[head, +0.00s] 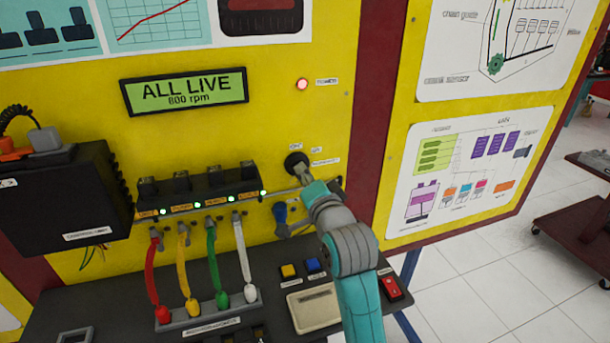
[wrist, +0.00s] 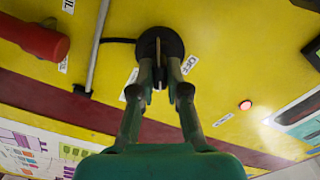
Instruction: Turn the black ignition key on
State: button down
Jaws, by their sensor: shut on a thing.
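The black ignition key (wrist: 158,62) stands out from a round black switch (wrist: 172,42) on the yellow panel. My gripper (wrist: 161,78) is shut on the key, one finger on each side of it, in the wrist view. In the head view the round black switch (head: 295,160) is right of the display, and my gripper (head: 303,176) reaches it from below right. The fingers hide most of the key there. White labels surround the switch, one reading OFF in the wrist view; I cannot tell for sure which label the key points to.
The display (head: 185,91) reads "ALL LIVE 600 rpm". A red lamp (head: 302,84) glows above the switch. Coloured leads and a dark shelf (head: 262,262) with buttons are lower down.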

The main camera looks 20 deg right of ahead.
dwell(0.4)
jog(key=c, duration=1.2)
grip_release()
jog(key=shift+o, duration=0.2)
jog(key=s, duration=1.2)
jog(key=shift+f, duration=0.1)
